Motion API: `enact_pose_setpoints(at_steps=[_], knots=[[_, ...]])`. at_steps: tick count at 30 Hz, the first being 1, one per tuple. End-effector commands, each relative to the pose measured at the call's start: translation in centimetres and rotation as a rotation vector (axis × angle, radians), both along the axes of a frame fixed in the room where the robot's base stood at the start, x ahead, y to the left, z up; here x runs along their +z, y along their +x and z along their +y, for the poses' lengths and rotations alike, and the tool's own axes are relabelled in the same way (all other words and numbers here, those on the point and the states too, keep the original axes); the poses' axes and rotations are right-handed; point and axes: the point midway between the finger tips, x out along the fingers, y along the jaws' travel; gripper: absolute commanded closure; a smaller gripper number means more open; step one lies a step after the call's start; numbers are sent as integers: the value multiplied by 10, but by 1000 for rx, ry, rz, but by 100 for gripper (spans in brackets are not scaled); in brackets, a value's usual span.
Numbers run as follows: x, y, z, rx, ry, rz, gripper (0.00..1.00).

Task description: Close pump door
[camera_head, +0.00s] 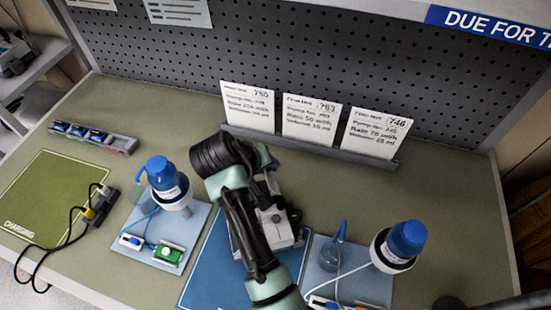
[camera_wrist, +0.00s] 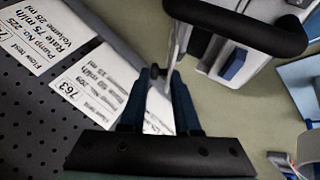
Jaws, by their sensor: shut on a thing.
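The pump (camera_head: 278,228) is a grey and white box on the blue mat (camera_head: 216,262) at the middle of the bench, partly hidden behind my arm. In the wrist view the pump (camera_wrist: 226,66) is at the upper right, with a dark bar-shaped handle across its top. Its door (camera_wrist: 179,48) looks like a thin pale panel standing out from the body, seen nearly edge-on. A small dark knob shows between the fingertips. In the head view my arm hides the fingers.
Three cards (camera_head: 310,122) stand in a rack behind the pump. Blue-capped bottles stand on pale mats to the left (camera_head: 165,180) and right (camera_head: 400,246), with tubing. A green charging mat (camera_head: 50,195) with black cables lies at the left. A perforated board closes the back.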

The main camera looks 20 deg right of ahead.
Motion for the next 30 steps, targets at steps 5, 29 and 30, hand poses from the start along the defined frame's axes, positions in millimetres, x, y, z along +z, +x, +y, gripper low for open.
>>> enact_pose_setpoints(at_steps=[5, 29, 30], knots=[[-7, 1, 14, 5, -169, 5, 100], [-23, 3, 36, -3, -593, 21, 100], [-23, 3, 36, -2, -597, 22, 100]])
